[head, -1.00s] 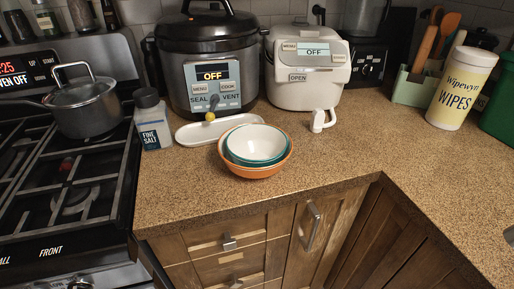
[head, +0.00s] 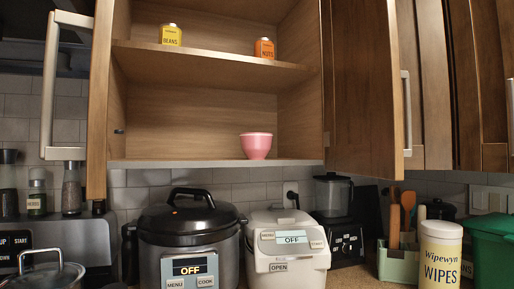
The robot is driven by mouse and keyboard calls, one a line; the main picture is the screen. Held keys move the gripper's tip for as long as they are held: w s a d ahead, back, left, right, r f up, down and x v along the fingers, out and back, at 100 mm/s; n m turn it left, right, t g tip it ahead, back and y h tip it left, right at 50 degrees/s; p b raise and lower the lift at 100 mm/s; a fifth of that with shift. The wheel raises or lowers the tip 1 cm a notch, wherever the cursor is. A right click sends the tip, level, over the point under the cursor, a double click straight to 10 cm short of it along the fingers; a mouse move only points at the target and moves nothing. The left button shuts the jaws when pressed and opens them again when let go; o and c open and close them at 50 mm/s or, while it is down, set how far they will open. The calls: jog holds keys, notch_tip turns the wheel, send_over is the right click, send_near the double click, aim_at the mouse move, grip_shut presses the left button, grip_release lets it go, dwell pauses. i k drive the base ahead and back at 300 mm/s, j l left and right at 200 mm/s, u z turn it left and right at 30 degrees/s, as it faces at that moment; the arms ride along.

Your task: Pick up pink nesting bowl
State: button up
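The pink nesting bowl (head: 256,146) stands upright on the bottom shelf of the open wall cabinet (head: 190,162), right of the middle and near the front edge. It looks like a small stack, with a rim line near its top. Nothing stands close beside it on that shelf. My gripper is not in the head view.
A yellow beans tin (head: 171,35) and an orange nuts tin (head: 264,49) stand on the upper shelf. Cabinet doors hang open left (head: 99,100) and right (head: 362,90). Below are a pressure cooker (head: 188,235), a rice cooker (head: 287,250) and a wipes canister (head: 440,255).

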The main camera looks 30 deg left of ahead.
aim_at(255, 146)
jog(key=l+u, duration=0.2)
jog(key=u, duration=0.15)
jog(key=k+l+u, duration=0.1)
jog(key=u, duration=0.25)
jog(key=k+l+u, duration=0.1)
jog(key=l+u, duration=0.25)
